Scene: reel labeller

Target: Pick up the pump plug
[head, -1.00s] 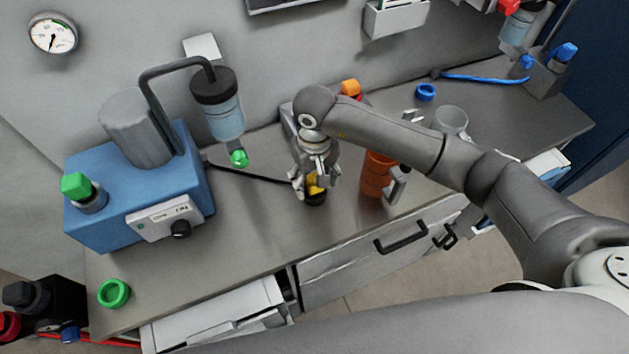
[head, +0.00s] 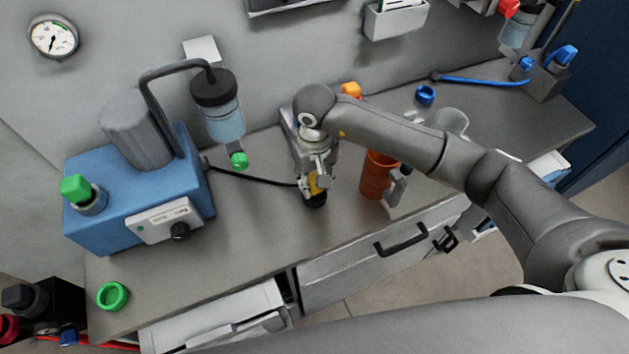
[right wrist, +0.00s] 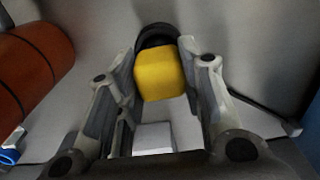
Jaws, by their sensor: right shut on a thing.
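The pump plug (head: 315,186) is a yellow block with a black round end, low over the bench in the middle of the head view. A black cable runs toward it from the blue pump (head: 135,215) at left. In the right wrist view the yellow block (right wrist: 160,74) sits between the two fingers, with its black end beyond it. My right gripper (head: 318,180) points down and is shut on the plug. I cannot tell whether the plug still touches the bench. My left gripper is not in view.
An orange cylinder (head: 377,174) with a grey handle stands just right of my right gripper. A clear beaker (head: 451,121) is behind my right arm. A green ring (head: 113,296) lies at the bench's front left. The bench between it and the gripper is clear.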

